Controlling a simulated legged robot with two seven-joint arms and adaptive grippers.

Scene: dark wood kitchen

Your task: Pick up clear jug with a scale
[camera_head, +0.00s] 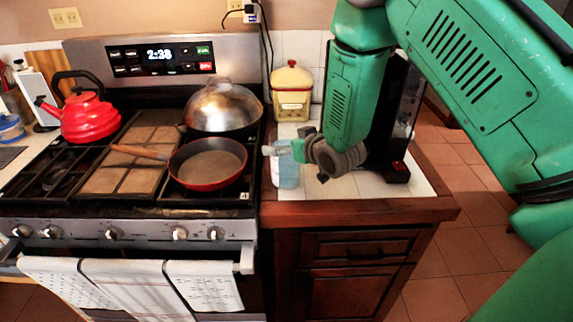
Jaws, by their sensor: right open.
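A clear, bluish jug (286,174) stands upright on the white tiled counter, just right of the stove; any scale marks on it are too small to read. My right gripper (279,151), on the green arm coming from the upper right, is at the jug's upper part. The gripper hides part of the jug's top and right side. My left gripper is not in view.
A cream canister (291,97) with a red-knobbed lid stands behind the jug. A black appliance (397,125) is behind my arm. On the stove are a red-rimmed pan (208,167), a domed wok (222,108) and a red kettle (88,118). The counter's front strip (350,188) is clear.

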